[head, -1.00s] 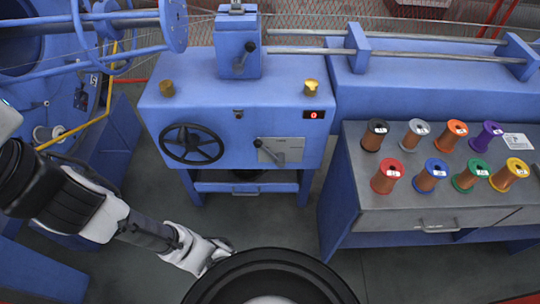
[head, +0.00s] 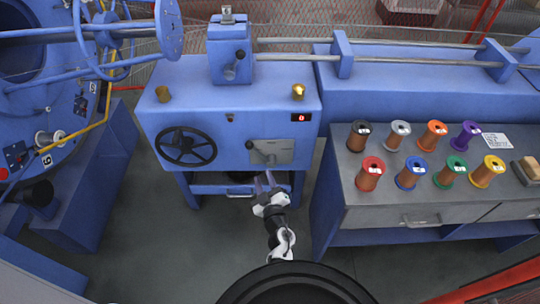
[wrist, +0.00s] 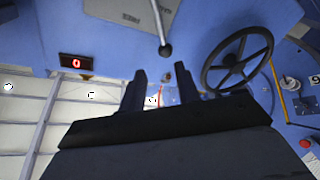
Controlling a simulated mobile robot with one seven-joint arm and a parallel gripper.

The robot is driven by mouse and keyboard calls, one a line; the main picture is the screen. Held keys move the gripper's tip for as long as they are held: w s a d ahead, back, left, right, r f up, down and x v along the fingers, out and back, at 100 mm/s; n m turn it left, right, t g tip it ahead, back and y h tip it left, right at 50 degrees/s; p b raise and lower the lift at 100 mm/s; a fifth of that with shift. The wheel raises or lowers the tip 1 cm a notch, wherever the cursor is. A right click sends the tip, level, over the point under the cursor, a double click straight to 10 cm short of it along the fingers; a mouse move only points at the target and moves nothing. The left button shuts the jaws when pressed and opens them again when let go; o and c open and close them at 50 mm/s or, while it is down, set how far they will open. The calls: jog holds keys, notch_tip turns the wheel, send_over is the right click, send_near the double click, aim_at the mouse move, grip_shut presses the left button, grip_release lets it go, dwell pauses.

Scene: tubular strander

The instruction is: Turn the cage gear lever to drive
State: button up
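The cage gear lever (head: 261,151) is a thin metal rod with a black knob on a grey plate (head: 284,156), on the front of the blue cabinet. Its knob points up and left in the head view. In the wrist view the lever (wrist: 160,25) shows at the top, its black knob beyond and above my fingers. My gripper (head: 265,180) is below the plate in the head view, pointing up toward it. In the wrist view its two dark fingers (wrist: 160,85) stand apart with nothing held between them.
A black handwheel (head: 186,146) sits left of the plate. A red display (head: 301,117) reads 0. A brass lamp (head: 298,92) on the cabinet top looks lit. A grey bench (head: 390,205) with several spools stands to the right. The floor before the cabinet is clear.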

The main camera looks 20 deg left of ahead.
aim_at(257, 152)
jog(key=b+x, duration=0.1)
jog(key=x, duration=0.3)
jog(key=f+b+x, duration=0.1)
jog(key=x, duration=0.3)
jog(key=f+x, duration=0.1)
jog(key=x, duration=0.3)
jog(key=shift+w+f+b, duration=0.1)
jog(key=shift+w+b, duration=0.3)
jog(key=shift+w, duration=0.1)
grip_shut()
